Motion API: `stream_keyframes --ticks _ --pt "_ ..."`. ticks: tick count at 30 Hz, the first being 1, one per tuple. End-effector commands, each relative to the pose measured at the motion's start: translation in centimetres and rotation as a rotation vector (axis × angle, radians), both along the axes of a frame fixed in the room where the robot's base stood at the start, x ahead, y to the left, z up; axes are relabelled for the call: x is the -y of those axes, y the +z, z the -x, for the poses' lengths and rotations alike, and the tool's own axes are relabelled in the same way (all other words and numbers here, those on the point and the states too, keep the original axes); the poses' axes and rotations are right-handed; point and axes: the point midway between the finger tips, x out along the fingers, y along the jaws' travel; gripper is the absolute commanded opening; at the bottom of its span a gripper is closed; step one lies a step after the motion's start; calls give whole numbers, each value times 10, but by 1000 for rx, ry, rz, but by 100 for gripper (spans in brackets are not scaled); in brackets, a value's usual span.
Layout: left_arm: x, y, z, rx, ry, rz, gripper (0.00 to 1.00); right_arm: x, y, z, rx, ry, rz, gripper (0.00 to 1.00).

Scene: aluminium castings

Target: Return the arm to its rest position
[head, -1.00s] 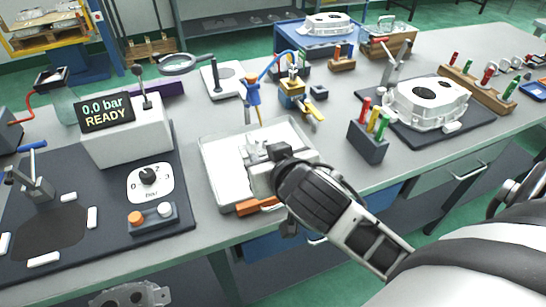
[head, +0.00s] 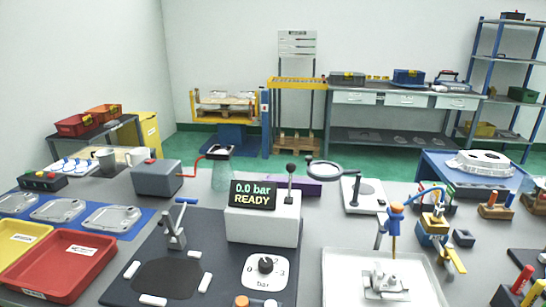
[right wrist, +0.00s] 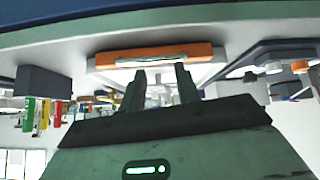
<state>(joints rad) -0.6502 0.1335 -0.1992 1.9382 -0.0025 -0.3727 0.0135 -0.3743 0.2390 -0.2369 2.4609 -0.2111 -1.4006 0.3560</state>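My right gripper (right wrist: 160,88) shows only in the right wrist view. Its two dark fingers stand apart with nothing held between them. An orange bar (right wrist: 153,54) on the edge of the white tray lies beyond the fingertips, and I see no contact. Neither arm shows in the head view, and my left gripper is not in view. The white tray (head: 335,285) holds a small light metal part (head: 385,280) at the bottom right of the head view.
The tester with the "0.0 bar READY" display (head: 253,194) stands mid-bench. Red tray (head: 60,265) and yellow tray (head: 22,240) lie at left. A pen holder (right wrist: 42,81) is left of my right gripper. A magnifier (head: 326,171) and blue-topped tool (head: 396,225) stand near the tray.

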Motion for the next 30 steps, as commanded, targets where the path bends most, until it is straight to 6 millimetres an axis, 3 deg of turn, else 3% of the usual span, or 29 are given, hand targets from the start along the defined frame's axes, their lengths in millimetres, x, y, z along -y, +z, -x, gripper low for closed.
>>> stream_keyframes --ticks 3,10,21,30 --pt "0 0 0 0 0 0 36 -3 -28 37 -169 64 -7 32" --pt "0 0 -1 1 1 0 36 -12 -61 103 -429 211 -43 32" --pt "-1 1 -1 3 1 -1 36 -33 -112 56 -163 255 -68 32" --pt "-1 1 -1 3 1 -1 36 -54 -153 42 101 296 -114 32"
